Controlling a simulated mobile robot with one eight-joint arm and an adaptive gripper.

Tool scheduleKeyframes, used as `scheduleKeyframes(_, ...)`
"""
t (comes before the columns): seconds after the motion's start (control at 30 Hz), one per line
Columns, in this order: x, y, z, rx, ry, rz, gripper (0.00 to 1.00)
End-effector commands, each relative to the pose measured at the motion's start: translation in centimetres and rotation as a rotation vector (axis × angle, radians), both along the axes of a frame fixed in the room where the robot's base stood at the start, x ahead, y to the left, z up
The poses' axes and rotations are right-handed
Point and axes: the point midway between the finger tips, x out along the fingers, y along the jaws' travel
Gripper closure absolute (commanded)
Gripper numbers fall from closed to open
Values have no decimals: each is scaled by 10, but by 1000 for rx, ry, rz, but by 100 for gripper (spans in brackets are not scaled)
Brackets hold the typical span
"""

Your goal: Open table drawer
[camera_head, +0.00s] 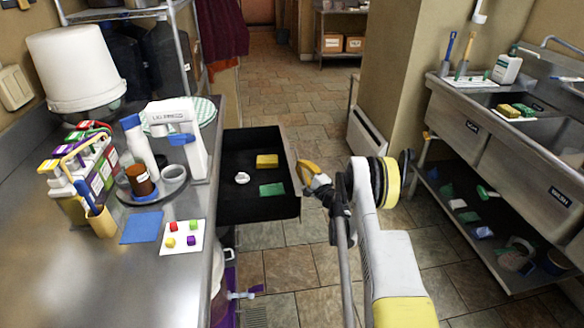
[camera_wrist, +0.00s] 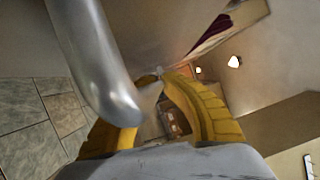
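The drawer (camera_head: 255,208) is pulled out from the right side of the metal table and stands open. It is a dark, shallow box with a grey front (camera_head: 293,165). My gripper (camera_head: 308,172) has yellow fingers and is at the outer side of the drawer front. In the wrist view, a rounded grey metal bar (camera_wrist: 85,50), which looks like the drawer handle, overlaps the left finger. The fingers (camera_wrist: 160,80) curve toward each other at their tips. The bar hides part of the left finger, so I cannot tell whether they grip it.
The drawer holds a yellow block (camera_head: 267,161), a green pad (camera_head: 272,189) and a small white item (camera_head: 242,178). The metal table (camera_head: 110,285) carries a white bucket (camera_head: 75,65) and several small items. A sink unit (camera_head: 520,150) stands at the right. Tiled floor lies between.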

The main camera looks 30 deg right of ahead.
Motion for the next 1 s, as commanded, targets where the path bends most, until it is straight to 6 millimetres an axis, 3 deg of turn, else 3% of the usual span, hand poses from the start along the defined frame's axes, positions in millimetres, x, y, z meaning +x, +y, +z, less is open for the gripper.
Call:
scheduleKeyframes(0.43, -1, -4, 1, 1, -1, -1, 100)
scheduleKeyframes(0.53, -1, -4, 1, 0, -1, 0, 68)
scheduleKeyframes(0.87, -3, -4, 0, 0, 0, 0, 68)
scheduleKeyframes(1.0, -20, -6, -1, -1, -1, -2, 68)
